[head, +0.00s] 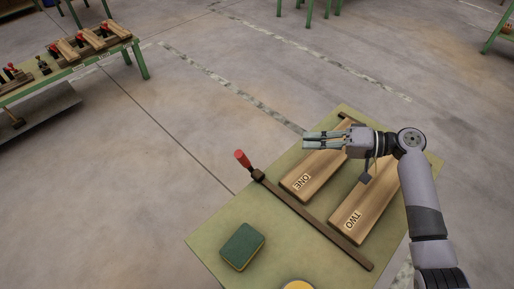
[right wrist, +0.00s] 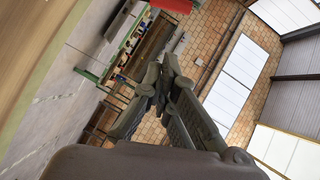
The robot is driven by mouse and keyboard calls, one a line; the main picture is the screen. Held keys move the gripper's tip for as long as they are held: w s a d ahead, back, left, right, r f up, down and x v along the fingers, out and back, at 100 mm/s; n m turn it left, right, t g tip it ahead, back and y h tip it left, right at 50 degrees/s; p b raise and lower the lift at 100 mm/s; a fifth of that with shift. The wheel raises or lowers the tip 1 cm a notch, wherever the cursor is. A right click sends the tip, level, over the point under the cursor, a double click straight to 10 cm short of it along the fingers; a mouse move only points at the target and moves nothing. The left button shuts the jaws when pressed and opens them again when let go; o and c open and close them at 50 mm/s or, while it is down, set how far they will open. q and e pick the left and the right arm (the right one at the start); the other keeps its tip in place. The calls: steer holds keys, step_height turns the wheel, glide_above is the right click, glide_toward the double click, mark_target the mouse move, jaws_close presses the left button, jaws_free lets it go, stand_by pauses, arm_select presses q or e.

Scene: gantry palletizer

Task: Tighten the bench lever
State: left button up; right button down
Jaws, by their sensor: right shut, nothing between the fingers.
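A bar clamp lies on the green bench top (head: 205,240). Its long dark bar (head: 315,222) runs diagonally across the bench, and its red handle (head: 242,159) sticks up at the far left end. My right gripper (head: 306,141) is shut and empty. In the head view it appears over the far end of the board marked ONE, to the right of the red handle and apart from it. In the right wrist view its fingers (right wrist: 155,82) meet, and a red piece (right wrist: 173,4) shows at the top edge. My left gripper is not in view.
Wooden boards marked ONE (head: 312,174) and TWO (head: 364,212) lie right of the bar. A green sponge (head: 242,246) and a partly cut-off yellow object (head: 298,285) are near the front. Another green bench (head: 128,42) with clamps stands at far left. Floor between is clear.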

mark_target(246, 163)
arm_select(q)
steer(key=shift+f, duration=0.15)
arm_select(e)
steer(key=s+f+x, duration=0.1)
steer(key=s+x, duration=0.2)
steer(key=x, duration=1)
steer(key=shift+a, duration=0.3)
steer(key=shift+w, duration=0.15)
